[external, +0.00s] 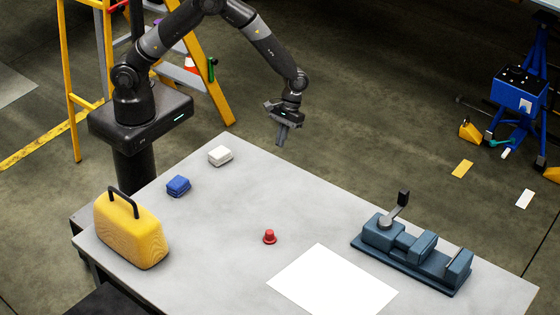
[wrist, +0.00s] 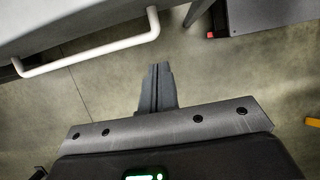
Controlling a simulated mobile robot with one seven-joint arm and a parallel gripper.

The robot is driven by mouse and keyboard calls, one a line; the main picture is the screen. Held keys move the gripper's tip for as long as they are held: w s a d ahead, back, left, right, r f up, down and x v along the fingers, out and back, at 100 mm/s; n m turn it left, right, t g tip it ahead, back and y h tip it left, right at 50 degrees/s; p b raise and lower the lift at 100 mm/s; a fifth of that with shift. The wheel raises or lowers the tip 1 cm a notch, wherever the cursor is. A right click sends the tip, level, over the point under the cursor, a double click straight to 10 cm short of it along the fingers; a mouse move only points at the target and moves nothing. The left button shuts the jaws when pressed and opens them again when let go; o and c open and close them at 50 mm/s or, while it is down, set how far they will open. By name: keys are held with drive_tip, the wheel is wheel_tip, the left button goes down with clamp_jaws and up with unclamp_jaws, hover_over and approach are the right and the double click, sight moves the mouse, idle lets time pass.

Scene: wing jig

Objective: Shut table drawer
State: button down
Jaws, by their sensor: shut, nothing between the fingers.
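My gripper (external: 282,136) hangs beyond the far edge of the grey table (external: 215,235) in the external view, pointing down with its fingers together. In the wrist view the shut fingers (wrist: 158,72) point up the picture over bare floor, with nothing between them. A white bar handle (wrist: 95,52) crosses the upper left of the wrist view, on a pale grey front (wrist: 60,18) that looks like the table drawer. The fingertips appear apart from the handle, to its lower right. How far the drawer stands open cannot be told; the external view hides it.
On the table are a yellow case (external: 130,235), a blue block (external: 178,186), a white block (external: 220,156), a red knob-like piece (external: 269,237), a white sheet (external: 330,284) and a blue vise (external: 415,250). A yellow ladder (external: 205,80) stands behind my arm. A dark box (wrist: 262,14) shows upper right.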

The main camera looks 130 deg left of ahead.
drive_tip(key=w+r, duration=0.3)
drive_tip(key=w, duration=0.3)
drive_tip(key=x, duration=0.3)
drive_tip(key=d+x, duration=0.1)
drive_tip(key=x, duration=0.3)
drive_tip(key=d+x, duration=0.1)
drive_tip(key=x, duration=0.3)
drive_tip(key=shift+s+r, duration=0.1)
drive_tip(key=shift+r, duration=0.35)
drive_tip(key=shift+d, duration=0.6)
